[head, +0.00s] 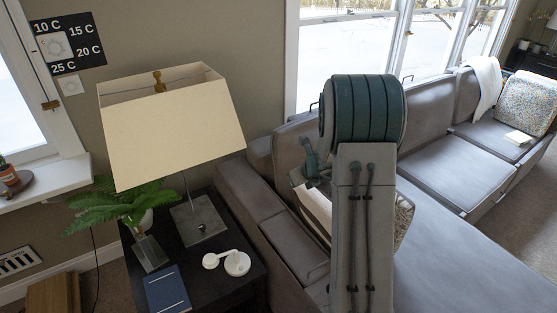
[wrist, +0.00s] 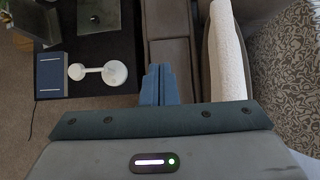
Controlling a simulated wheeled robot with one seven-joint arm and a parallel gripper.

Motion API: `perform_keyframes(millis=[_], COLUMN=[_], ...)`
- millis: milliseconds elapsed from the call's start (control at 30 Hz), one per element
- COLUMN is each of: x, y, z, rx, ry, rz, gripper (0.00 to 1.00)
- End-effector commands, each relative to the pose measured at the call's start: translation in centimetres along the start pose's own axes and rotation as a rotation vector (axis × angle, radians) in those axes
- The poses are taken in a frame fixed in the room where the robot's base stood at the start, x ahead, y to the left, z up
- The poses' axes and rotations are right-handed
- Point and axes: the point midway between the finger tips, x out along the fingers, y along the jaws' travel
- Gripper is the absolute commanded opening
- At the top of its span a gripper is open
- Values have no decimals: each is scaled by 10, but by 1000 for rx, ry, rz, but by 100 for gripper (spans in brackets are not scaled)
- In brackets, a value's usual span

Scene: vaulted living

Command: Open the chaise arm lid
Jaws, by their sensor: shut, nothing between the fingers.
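The chaise arm (head: 292,243) is a long grey leather armrest at the near left end of the sofa, beside the black side table. A seam crosses its top, and the lid panel on it lies flat and closed. The arm top also shows in the wrist view (wrist: 168,24), just beyond my fingers. My gripper (wrist: 157,70) has its two blue fingers together and empty, above the chaise arm. In the head view my gripper is partly hidden by my own arm, and so is part of the sofa.
The black side table (wrist: 97,52) stands close on the left, with a lamp (head: 170,115), a plant (head: 112,205), a blue book (head: 167,290) and a white object (head: 237,262). Cushions lie right of the chaise arm, including a patterned one (wrist: 290,60). The chaise seat (head: 450,250) is clear.

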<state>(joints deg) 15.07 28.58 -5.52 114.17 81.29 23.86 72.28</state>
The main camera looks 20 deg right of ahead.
Motion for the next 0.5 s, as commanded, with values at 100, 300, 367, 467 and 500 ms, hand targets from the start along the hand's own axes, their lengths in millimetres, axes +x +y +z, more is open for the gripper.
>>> perform_keyframes(millis=[100, 300, 367, 467, 500], x=[-4, -37, -55, -87, -99], y=[0, 32, 52, 86, 99], z=[0, 16, 21, 25, 24], rx=[-10, -272, -424, -705, -816], ry=[-1, -18, -26, -37, -40], rz=[0, 54, 83, 134, 154], gripper=[0, 0, 0, 0, 0])
